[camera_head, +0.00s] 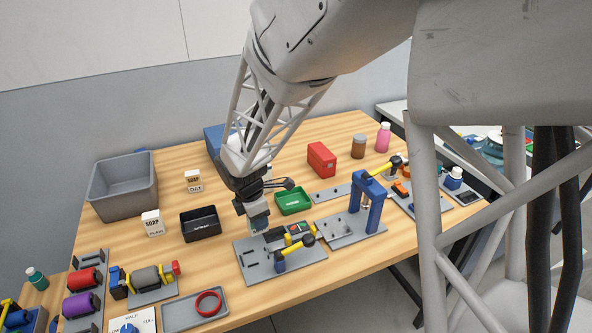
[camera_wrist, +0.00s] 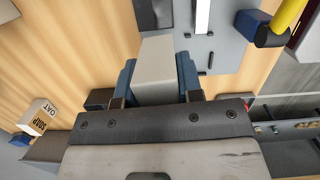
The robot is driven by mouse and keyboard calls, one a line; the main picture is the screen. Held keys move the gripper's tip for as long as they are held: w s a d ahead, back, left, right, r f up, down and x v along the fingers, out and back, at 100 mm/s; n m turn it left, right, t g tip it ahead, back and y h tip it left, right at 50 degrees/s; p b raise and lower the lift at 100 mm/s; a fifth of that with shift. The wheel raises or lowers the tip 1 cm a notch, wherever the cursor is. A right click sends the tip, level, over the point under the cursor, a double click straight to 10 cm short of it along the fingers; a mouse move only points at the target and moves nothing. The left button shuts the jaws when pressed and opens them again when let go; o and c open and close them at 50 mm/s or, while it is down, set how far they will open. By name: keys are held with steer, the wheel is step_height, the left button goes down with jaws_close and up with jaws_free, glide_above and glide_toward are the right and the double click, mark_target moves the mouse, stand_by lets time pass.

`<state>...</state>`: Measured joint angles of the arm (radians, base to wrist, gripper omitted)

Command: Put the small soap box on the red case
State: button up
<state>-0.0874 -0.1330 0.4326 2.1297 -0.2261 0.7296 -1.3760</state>
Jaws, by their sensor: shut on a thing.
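Another white soap box (camera_head: 152,223) stands nearer, left of the black tray. The red case (camera_head: 321,160) stands behind and right of my gripper, its top bare.
A black tray (camera_head: 200,224) is left of my gripper and a green tray (camera_head: 293,201) right of it. The clamp plate (camera_head: 256,264) and a blue press (camera_head: 367,207) stand in front and right. A grey bin (camera_head: 122,187) is at far left. Wood is clear around the red case.

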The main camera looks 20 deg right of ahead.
steer(key=w+d+r, duration=0.3)
steer(key=d, duration=0.6)
steer(key=w+d+r, duration=0.2)
steer(key=w+d, duration=0.2)
steer(key=d, duration=0.5)
steer(key=w+d+r, duration=0.3)
steer(key=d, duration=0.6)
steer(key=shift+w+r+m, duration=0.2)
steer(key=shift+r+m, duration=0.1)
steer(key=shift+m, duration=0.1)
steer(key=shift+w, duration=0.15)
glide_toward(324, 149)
steer(key=shift+s+d+f, duration=0.25)
steer(key=shift+s+f, duration=0.3)
steer(key=shift+w, duration=0.1)
steer(key=shift+w+d, duration=0.1)
steer(key=shift+w, duration=0.1)
steer(key=shift+w+f, duration=0.1)
steer(key=shift+f, duration=1.75)
steer(key=shift+f, duration=0.1)
